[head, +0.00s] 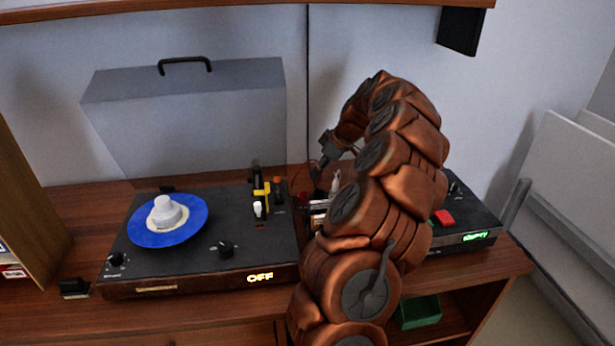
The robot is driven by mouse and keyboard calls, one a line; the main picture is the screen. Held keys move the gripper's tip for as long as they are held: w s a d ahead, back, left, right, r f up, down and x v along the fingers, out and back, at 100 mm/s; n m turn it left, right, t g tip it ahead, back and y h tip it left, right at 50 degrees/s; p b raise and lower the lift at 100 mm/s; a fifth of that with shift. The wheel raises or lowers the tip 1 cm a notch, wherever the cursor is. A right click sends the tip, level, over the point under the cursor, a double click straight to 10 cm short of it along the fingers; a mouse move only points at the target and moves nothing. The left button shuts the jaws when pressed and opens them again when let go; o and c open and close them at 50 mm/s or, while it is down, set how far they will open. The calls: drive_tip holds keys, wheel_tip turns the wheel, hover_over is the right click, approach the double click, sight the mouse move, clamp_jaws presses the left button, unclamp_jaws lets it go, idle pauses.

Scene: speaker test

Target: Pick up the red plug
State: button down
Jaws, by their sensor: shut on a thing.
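My gripper (317,182) is dark grey, at the end of my copper-coloured arm, and points down behind the right end of the turntable. It is shut on a small red thing, which looks like the red plug (303,197). The plug is low by the fingertips, tiny and partly hidden. A thin red cable seems to run near it. I cannot tell whether the plug touches the shelf.
The turntable (190,265) with a blue record (150,238), clear lid (190,110) and "OFF" display stands left. A black device (470,225) with a red button (443,217) is right, partly behind my arm. A green bin (420,312) sits below.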

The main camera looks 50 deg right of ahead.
drive_tip(key=s+d, duration=0.1)
drive_tip(key=d, duration=0.3)
drive_tip(key=s+d, duration=0.1)
drive_tip(key=d, duration=0.3)
drive_tip(key=s+d, duration=0.1)
drive_tip(key=d, duration=0.2)
drive_tip(key=shift+s+d+f, duration=0.1)
drive_tip(key=shift+s+d, duration=0.05)
drive_tip(key=shift+d, duration=0.4)
drive_tip(key=shift+r, duration=0.2)
drive_tip(key=shift+r, duration=0.35)
idle(0.4)
